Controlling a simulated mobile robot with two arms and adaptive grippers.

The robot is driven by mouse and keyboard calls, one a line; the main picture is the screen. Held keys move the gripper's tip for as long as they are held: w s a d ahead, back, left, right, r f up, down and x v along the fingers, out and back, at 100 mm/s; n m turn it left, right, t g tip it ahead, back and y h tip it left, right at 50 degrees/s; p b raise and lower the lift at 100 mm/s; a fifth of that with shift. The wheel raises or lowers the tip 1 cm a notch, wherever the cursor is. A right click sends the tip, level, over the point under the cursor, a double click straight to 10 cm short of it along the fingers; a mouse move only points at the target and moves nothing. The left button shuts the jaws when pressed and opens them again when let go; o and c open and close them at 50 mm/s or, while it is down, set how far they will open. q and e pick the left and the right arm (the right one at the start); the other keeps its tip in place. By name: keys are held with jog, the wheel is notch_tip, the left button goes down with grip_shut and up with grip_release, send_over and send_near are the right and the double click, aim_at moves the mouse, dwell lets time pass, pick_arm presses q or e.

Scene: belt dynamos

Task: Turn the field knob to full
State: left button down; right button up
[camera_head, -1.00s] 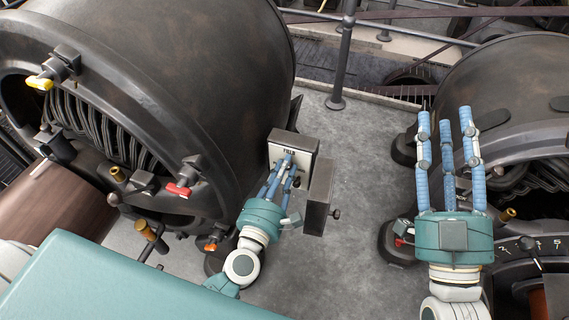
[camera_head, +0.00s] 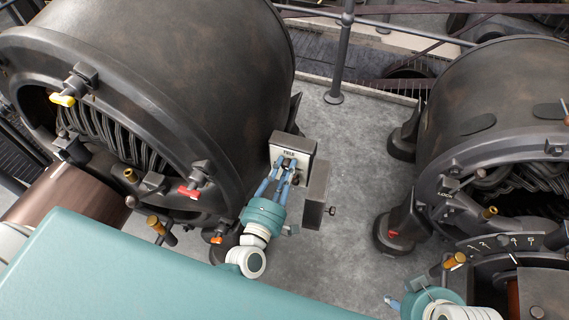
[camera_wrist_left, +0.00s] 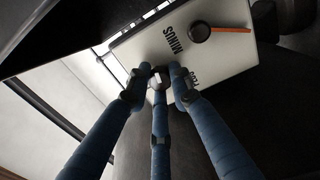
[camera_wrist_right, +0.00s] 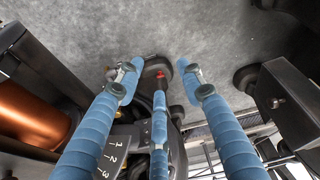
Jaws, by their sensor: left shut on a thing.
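The box marked FIELD (camera_head: 290,147) stands on the floor beside the left dynamo, its pale face towards me. My left gripper (camera_head: 285,165) has its fingertips at that face, just below the label. In the left wrist view, my left gripper (camera_wrist_left: 160,78) is shut on a small knob, mostly hidden by the fingertips; its setting cannot be read. A black round knob with an orange pointer (camera_wrist_left: 200,31) shows on the pale plate beside the word MINUS. My right gripper (camera_head: 392,302) is low at the right. Its fingers are spread and empty in the right wrist view (camera_wrist_right: 158,75).
The left dynamo (camera_head: 200,85) stands close to the box; a grey cover (camera_head: 315,190) stands out at its right. The right dynamo (camera_head: 490,95) and a numbered dial (camera_head: 505,241) are near my right arm.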

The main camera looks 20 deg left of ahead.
pick_arm(q)
jog(key=shift+d+r+m, duration=0.15)
jog(key=shift+r+m, duration=0.05)
jog(key=shift+m, duration=0.4)
jog(key=shift+m+p, duration=0.85)
jog(key=shift+m, duration=0.05)
jog(key=m+p, duration=0.2)
jog(key=m, duration=0.2)
jog(key=shift+f, duration=0.1)
jog(key=m+p, duration=0.2)
jog(key=m, duration=0.4)
jog(key=shift+f+p, duration=0.2)
jog(key=shift+p, duration=0.2)
jog(key=shift+s+f+m+p, duration=0.1)
jog(key=shift+m+p, duration=0.25)
jog(key=shift+m, duration=1.15)
pick_arm(e)
notch_tip(320, 180, down, 18)
jog(key=s+g, duration=0.1)
jog(key=shift+s, duration=0.35)
pick_arm(q)
jog(key=c, duration=1.6)
grip_release()
jog(key=shift+o, duration=0.3)
pick_arm(e)
jog(key=shift+r, duration=0.1)
